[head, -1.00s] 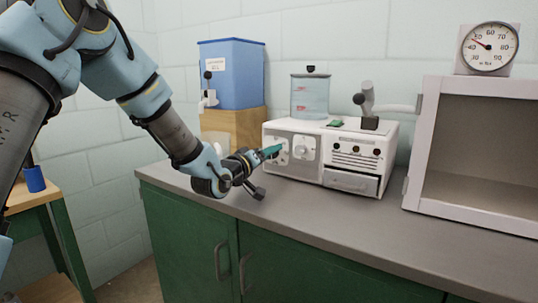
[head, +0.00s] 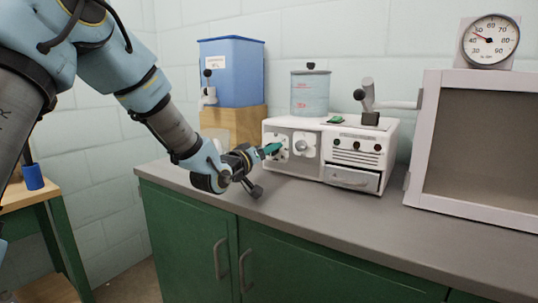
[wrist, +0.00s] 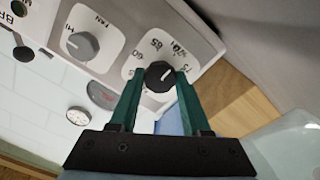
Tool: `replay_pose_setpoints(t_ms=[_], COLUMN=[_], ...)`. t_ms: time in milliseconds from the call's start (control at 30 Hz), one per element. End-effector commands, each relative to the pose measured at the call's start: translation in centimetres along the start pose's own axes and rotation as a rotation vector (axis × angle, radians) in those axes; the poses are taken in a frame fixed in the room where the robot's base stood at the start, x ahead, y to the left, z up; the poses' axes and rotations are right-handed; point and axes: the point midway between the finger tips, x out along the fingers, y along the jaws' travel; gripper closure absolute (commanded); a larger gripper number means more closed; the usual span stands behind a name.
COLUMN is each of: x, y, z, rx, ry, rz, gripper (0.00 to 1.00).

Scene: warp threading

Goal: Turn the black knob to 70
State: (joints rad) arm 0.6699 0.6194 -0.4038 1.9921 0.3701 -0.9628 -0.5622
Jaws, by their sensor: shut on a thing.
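The black knob (wrist: 159,75) has a white pointer line and sits on a white dial plate with printed numbers, among them 60, 65 and 75, in the wrist view. The pointer slants to the upper right; the exact mark it meets is too small to read. My gripper (wrist: 160,80) has its two teal fingers on either side of the knob, shut on it. In the head view my gripper (head: 271,150) reaches the left side of the white machine (head: 345,133), and its fingers hide the knob.
A grey FAN knob (wrist: 81,45) sits beside the black one. A blue tank (head: 232,75) on a wooden block (head: 235,122) stands behind my arm. A white cabinet (head: 415,150) with a gauge (head: 490,42) stands right. The front counter (head: 330,220) is clear.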

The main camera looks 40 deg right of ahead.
Motion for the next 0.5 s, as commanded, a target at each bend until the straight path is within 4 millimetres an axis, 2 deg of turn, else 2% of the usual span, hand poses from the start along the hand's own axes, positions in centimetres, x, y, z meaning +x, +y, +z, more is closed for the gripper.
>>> replay_pose_setpoints(t_ms=[133, 167, 400, 500], x=[-0.01, -0.02, -0.01, -0.01], y=[-0.03, -0.03, -0.02, -0.02], z=[-0.01, -0.01, -0.01, -0.01], rx=[-0.002, -0.002, -0.003, -0.003], ry=[-0.001, -0.001, -0.001, -0.001], rz=[-0.001, -0.001, -0.001, -0.001], gripper=[1.0, 0.5, 0.23, 0.22])
